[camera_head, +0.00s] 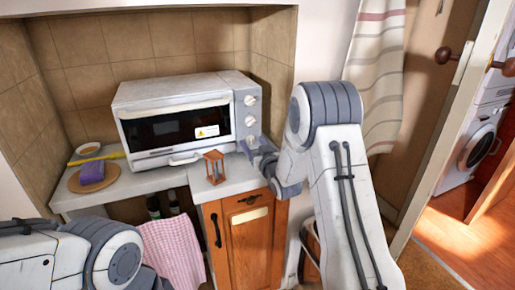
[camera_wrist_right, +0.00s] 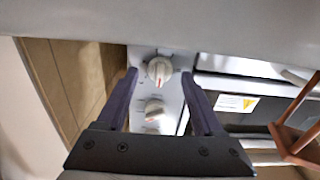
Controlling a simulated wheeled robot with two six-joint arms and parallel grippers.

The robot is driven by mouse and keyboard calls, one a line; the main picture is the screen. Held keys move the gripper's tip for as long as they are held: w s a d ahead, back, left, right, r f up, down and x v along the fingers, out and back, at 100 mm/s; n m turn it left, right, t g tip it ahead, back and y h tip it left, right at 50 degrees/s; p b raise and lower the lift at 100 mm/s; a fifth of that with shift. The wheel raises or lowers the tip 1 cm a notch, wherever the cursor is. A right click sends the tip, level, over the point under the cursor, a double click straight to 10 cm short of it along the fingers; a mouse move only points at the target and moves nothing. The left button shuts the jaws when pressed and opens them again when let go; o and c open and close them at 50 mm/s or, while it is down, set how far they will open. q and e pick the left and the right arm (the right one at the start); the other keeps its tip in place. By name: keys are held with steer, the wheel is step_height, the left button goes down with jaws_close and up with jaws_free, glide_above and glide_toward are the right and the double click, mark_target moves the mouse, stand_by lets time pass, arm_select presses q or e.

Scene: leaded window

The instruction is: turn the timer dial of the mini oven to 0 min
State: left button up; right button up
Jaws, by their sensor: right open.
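The mini oven (camera_head: 175,90) is white and stands on the counter, with its control panel on the right of its door. Two pale dials show above my right gripper, the upper dial (camera_head: 250,100) and the lower dial (camera_head: 249,121). My right gripper (camera_head: 254,146) is at the bottom of the panel and hides that part. The right wrist view looks upside down. There my right gripper (camera_wrist_right: 160,73) is open, with one dial (camera_wrist_right: 159,70) between its fingertips and another dial (camera_wrist_right: 154,108) nearer the palm. I cannot read the markings or tell contact. My left gripper is out of view.
A small wooden lantern (camera_head: 214,167) stands on the counter in front of the oven, close to my right gripper; it also shows in the right wrist view (camera_wrist_right: 293,140). A round board (camera_head: 75,184) with a purple cloth (camera_head: 92,172) lies left of the oven.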

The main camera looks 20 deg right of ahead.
steer(key=s+b, duration=0.1)
steer(key=s, duration=0.9)
steer(key=shift+d+b, duration=0.2)
steer(key=shift+b, duration=0.1)
steer(key=s+a+n+g+y+p, duration=0.25)
steer(key=s+a+g+p, duration=0.55)
steer(key=a, duration=1)
steer(key=s+a+r+n+g+h+p, duration=0.1)
steer(key=s+g, duration=0.4)
steer(key=s, duration=0.9)
steer(key=s+a+r+n+g+h+p, duration=0.1)
steer(key=s+r+n+g, duration=0.2)
steer(key=s, duration=1)
steer(key=shift+s+a+r+g, duration=0.4)
steer(key=shift+r+g, duration=0.1)
steer(key=shift+g, duration=0.5)
